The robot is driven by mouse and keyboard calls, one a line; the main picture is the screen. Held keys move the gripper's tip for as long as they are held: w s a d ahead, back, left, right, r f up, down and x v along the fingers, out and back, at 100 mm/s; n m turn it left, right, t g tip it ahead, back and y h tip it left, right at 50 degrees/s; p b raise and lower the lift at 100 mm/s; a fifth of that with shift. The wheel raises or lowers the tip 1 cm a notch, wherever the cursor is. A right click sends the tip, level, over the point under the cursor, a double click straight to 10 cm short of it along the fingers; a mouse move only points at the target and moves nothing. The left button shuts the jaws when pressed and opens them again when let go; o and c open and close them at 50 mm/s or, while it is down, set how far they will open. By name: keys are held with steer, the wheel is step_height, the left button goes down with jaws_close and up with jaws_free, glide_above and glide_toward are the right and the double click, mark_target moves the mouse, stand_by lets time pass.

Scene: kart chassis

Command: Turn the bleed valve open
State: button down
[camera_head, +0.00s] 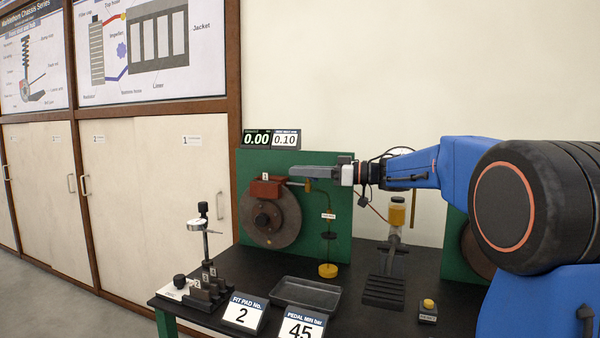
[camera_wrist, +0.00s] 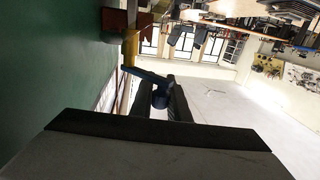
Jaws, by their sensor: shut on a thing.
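The bleed valve shows in the wrist view as a blue lever (camera_wrist: 148,76) running from a brass-coloured fitting (camera_wrist: 130,48) near the green panel. The lever's rounded end lies between the dark fingers of my gripper (camera_wrist: 163,94), which is shut on it. In the head view my gripper (camera_head: 294,172) reaches left along the green panel, close to the red caliper (camera_head: 265,189) on the brake disc (camera_head: 272,222). The valve lever is hidden there behind the fingers. The lever's exact angle is hard to judge.
The green panel (camera_head: 340,220) stands close behind my gripper. A thin line with a tag (camera_head: 328,216) hangs below the gripper. A fluid bottle (camera_head: 397,212) stands right of the panel. A dark tray (camera_head: 305,294), pedal (camera_head: 384,291) and gauge stand (camera_head: 204,240) occupy the bench.

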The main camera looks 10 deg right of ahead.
steer(key=shift+s+d+n+g+y, duration=0.15)
steer(key=shift+n+g+y, duration=0.15)
steer(key=shift+n+g, duration=0.15)
steer(key=c, duration=1.7)
jaws_free()
steer(key=v, duration=1.7)
steer(key=shift+d, duration=0.2)
